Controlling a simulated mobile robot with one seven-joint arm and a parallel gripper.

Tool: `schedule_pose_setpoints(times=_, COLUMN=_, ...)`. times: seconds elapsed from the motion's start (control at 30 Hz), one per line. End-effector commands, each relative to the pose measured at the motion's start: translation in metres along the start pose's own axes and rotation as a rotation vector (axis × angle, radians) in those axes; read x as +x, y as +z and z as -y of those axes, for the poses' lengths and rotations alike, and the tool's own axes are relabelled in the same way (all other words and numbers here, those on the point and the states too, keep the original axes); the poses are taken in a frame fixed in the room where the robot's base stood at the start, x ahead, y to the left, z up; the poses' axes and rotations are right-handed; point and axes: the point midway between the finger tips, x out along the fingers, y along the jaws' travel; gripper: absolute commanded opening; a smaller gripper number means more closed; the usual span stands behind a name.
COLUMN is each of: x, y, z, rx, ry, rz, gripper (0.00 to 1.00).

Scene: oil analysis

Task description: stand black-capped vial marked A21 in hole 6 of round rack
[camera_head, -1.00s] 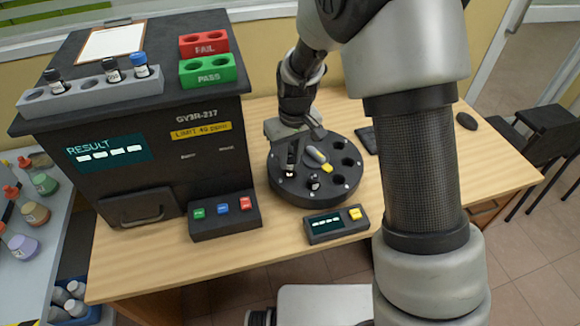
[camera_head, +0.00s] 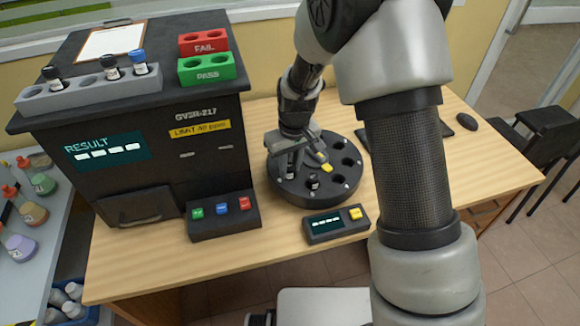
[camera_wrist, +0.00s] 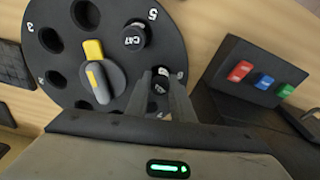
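The round rack (camera_head: 330,199) is a black disc with numbered holes and a grey-and-yellow centre knob (camera_wrist: 98,75). My gripper (camera_head: 291,168) is low over its left side. In the wrist view my gripper (camera_wrist: 160,78) has its fingers on both sides of a black-capped vial (camera_wrist: 160,86), close against it, beside the number 6. The vial appears to be at hole 6; its lower part is hidden, and I cannot read its mark. Another black-capped vial (camera_wrist: 134,38) stands by number 5; it also shows in the head view (camera_head: 314,182).
A small display box (camera_head: 337,224) stands in front of the rack, and a three-button panel (camera_head: 222,214) stands left of it. The large black analyser (camera_head: 150,165) carries a grey vial rack (camera_head: 88,92) and red and green blocks.

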Motion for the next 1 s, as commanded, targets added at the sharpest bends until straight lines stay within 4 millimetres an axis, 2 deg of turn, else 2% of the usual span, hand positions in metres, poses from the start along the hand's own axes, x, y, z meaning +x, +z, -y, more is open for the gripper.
schedule_pose_setpoints(times=0.03, x=0.011, y=0.007, z=0.001, rx=0.000, ry=-0.001, rz=0.015, gripper=0.28)
schedule_pose_setpoints(times=0.1, x=0.011, y=0.007, z=0.001, rx=-0.001, ry=-0.001, rz=0.015, gripper=0.39)
schedule_pose_setpoints(times=0.27, x=0.007, y=0.007, z=0.001, rx=0.000, ry=-0.001, rz=0.016, gripper=0.39)
schedule_pose_setpoints(times=0.43, x=-0.017, y=0.005, z=0.001, rx=0.000, ry=-0.002, rz=0.013, gripper=0.40)
schedule_pose_setpoints(times=0.6, x=-0.059, y=0.002, z=0.001, rx=-0.001, ry=-0.001, rz=0.008, gripper=0.40)
schedule_pose_setpoints(times=0.8, x=-0.100, y=0.002, z=0.000, rx=0.000, ry=0.000, rz=0.008, gripper=0.40)
schedule_pose_setpoints(times=1.0, x=-0.122, y=0.001, z=0.001, rx=0.000, ry=-0.001, rz=0.009, gripper=0.40)
